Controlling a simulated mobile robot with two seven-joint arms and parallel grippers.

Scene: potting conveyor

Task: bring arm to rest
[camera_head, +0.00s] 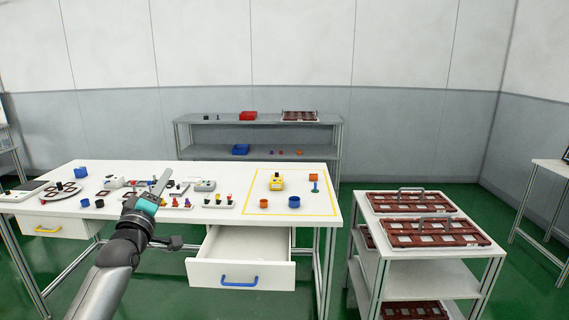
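My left arm comes in from the bottom left. Its dark wrist and teal-banded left gripper (161,183) reach up over the front edge of the white table (235,182). The fingers show as one narrow grey shape pointing away from me, so I cannot tell if they are open or shut. I see nothing clearly held. Part of the table and its small items are hidden behind the gripper. My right gripper is out of view.
The table's middle drawer (240,273) with a blue handle stands pulled out, right of my arm. Several small parts lie on the table, some inside a yellow outline (248,199). A trolley (368,205) with brown trays (434,232) stands at the right. Green floor separates them.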

